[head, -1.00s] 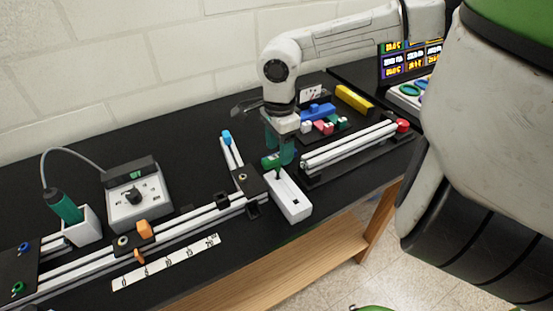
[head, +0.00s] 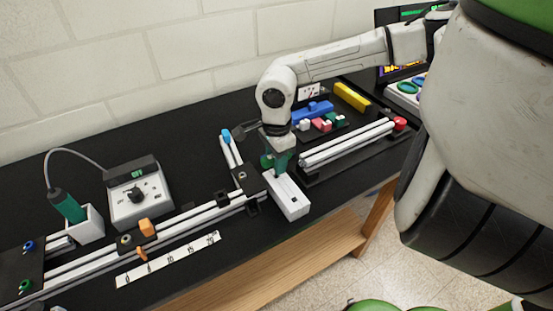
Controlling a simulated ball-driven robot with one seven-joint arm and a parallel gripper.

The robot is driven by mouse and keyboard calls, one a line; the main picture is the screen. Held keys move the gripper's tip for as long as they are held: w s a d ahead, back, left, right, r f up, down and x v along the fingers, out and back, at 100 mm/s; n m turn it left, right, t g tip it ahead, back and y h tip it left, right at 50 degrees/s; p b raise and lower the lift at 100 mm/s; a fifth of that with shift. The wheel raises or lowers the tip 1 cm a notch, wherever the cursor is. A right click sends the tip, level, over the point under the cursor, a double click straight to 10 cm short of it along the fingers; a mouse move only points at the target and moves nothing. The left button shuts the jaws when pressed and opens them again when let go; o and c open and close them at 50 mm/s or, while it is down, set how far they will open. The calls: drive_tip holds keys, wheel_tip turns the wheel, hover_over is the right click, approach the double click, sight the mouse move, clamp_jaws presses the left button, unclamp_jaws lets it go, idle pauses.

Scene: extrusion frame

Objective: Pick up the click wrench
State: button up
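A small green piece (head: 267,160), which looks like the click wrench's handle, shows at the back end of a white block (head: 289,196) near the bench's front edge. Most of it is hidden by my gripper. My gripper (head: 280,167) points down with its teal fingers at this green piece, just above the white block. The fingers overlap the green piece in the view, and I cannot tell whether they are closed on it or only around it. The wrench's shaft is hidden.
Aluminium rails (head: 185,224) run left of the block, and a second rail pair (head: 347,146) lies close on its right. Coloured parts (head: 321,124) sit behind. A corded driver (head: 68,206) and its control box (head: 137,200) stand at left.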

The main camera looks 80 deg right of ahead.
drive_tip(key=c, duration=0.5)
drive_tip(key=shift+r, duration=0.1)
wheel_tip(320, 180, up, 10)
drive_tip(key=shift+f+b, duration=0.1)
drive_tip(key=shift+b, duration=0.9)
drive_tip(key=o, duration=0.4)
clamp_jaws()
wheel_tip(320, 180, up, 7)
drive_tip(key=p, duration=0.3)
drive_tip(key=shift+f+p, duration=0.2)
drive_tip(key=shift+p, duration=0.1)
